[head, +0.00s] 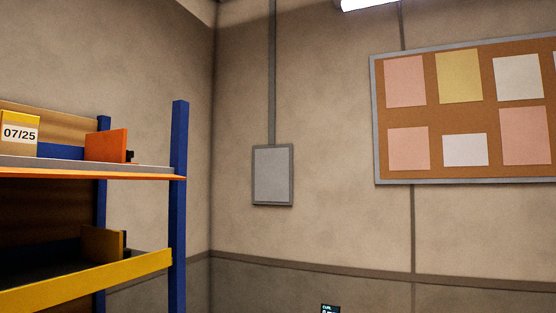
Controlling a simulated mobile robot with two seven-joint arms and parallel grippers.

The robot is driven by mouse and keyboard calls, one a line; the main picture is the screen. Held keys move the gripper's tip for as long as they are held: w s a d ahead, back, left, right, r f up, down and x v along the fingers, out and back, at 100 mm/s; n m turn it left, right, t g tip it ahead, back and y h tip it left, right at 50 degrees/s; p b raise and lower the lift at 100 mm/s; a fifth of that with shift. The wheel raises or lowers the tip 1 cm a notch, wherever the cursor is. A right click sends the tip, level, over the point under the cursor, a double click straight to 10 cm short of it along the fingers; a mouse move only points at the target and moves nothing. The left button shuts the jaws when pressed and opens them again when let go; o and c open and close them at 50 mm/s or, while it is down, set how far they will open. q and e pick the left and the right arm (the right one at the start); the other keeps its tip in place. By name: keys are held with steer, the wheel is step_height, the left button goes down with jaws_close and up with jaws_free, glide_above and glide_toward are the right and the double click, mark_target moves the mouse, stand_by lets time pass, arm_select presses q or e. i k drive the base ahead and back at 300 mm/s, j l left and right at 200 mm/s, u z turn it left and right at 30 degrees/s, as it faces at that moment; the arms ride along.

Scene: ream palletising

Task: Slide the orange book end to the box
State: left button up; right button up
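The orange book end (106,146) stands upright on the upper shelf (120,172) at the left of the head view, near the shelf's right end. A small black part shows at its right edge. A yellow box (20,134) with a white label reading 07/25 stands on the same shelf at the far left, cut off by the picture edge. A gap lies between the box and the book end. Neither of my grippers is in view.
The rack has a blue front post (179,200) right of the shelf. A lower shelf with a yellow front beam (100,278) holds a yellowish-brown upright plate (101,243). A grey panel (272,175) and a cork board (450,115) with papers hang on the walls.

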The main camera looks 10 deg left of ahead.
mark_target(107, 146)
steer(key=i+u, duration=0.1)
steer(key=i, duration=0.4)
steer(key=i+l+u, duration=0.1)
steer(key=i, duration=0.45)
steer(key=i+l+u, duration=0.15)
steer(key=i, duration=0.35)
steer(key=i+l+u, duration=0.1)
steer(key=i, duration=0.4)
